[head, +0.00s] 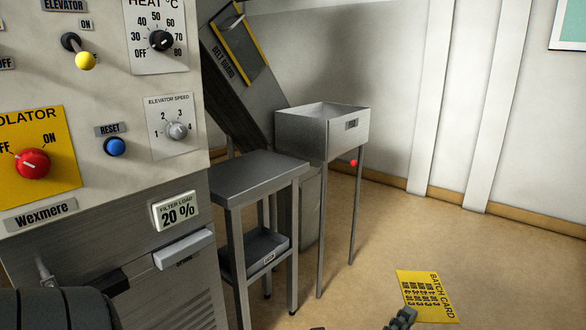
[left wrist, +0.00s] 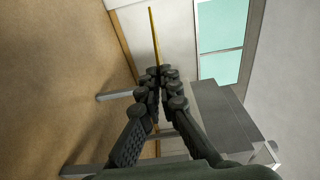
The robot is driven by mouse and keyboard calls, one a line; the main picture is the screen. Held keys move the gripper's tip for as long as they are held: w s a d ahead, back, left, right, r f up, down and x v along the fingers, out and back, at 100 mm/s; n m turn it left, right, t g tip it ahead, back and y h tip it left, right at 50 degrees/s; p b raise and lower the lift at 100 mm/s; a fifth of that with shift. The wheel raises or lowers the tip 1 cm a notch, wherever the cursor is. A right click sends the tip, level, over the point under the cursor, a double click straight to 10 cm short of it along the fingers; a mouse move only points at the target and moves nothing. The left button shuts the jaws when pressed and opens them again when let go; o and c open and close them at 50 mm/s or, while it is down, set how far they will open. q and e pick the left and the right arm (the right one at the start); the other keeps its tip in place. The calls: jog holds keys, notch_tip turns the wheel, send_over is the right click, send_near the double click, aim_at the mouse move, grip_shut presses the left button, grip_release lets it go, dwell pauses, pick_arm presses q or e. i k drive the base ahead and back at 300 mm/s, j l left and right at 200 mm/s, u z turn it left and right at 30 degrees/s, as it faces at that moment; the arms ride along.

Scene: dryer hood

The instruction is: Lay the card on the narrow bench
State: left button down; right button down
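The yellow batch card (head: 427,292) is at the lower right of the head view, held up in front of the floor with its printed side showing. My left gripper (head: 402,318) is shut on its lower left part. In the left wrist view the fingers (left wrist: 160,78) are together and the card (left wrist: 154,35) shows edge-on as a thin yellow strip beyond them. The narrow grey bench (head: 258,173) stands left of the card, its top bare. The card is apart from it. My right gripper is not in view.
A metal bin on legs (head: 322,133) stands behind and right of the bench. A low tray (head: 262,250) sits under the bench top. The control panel machine (head: 108,125) fills the left side. Open floor (head: 480,255) lies to the right.

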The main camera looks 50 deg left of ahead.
aim_at(266, 175)
jog(key=i, duration=1.45)
jog(key=i+l+u, duration=0.2)
jog(key=i, duration=0.4)
jog(key=i+u, duration=0.25)
jog(key=i, duration=0.35)
jog(key=u, duration=1.75)
